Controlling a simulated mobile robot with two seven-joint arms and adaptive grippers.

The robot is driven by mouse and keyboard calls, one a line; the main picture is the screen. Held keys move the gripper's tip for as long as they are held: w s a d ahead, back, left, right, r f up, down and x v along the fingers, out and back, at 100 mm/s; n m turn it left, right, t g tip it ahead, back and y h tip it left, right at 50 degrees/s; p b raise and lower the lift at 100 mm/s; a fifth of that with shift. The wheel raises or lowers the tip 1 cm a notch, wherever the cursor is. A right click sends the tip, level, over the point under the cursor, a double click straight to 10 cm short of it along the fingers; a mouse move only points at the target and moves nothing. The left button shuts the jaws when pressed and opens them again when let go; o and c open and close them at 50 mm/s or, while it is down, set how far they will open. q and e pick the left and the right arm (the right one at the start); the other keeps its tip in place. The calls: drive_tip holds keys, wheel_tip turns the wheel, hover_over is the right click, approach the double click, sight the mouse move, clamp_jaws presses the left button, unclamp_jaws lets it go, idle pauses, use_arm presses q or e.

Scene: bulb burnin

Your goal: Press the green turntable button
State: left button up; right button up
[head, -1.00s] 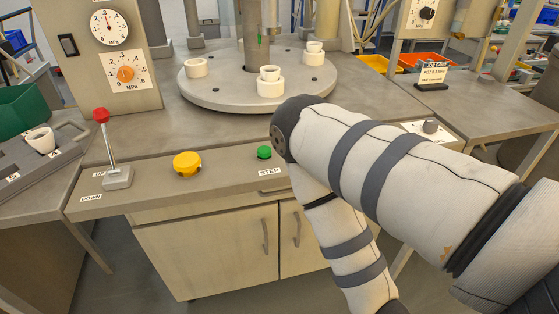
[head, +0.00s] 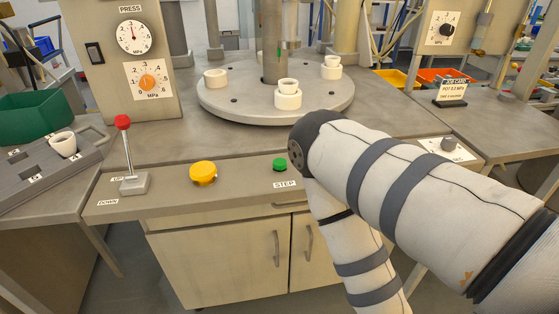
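The green button (head: 280,165) sits on the front panel of the grey bench, just above the STEP label (head: 285,184). The round turntable (head: 225,99) stands behind it and carries several white cups, among them a white cup (head: 288,94) near its front edge. My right arm comes in from the right, and its elbow is just right of the green button. The forearm hangs down in front of the cabinet, and its gripper is out of the picture. My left gripper is not in view.
A yellow button (head: 203,173) and a red-knobbed lever (head: 127,150) marked UP and DOWN are left of the green button. A grey tray (head: 40,175) with a white cup and a green bin (head: 35,115) lie at the far left.

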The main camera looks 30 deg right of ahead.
clamp_jaws()
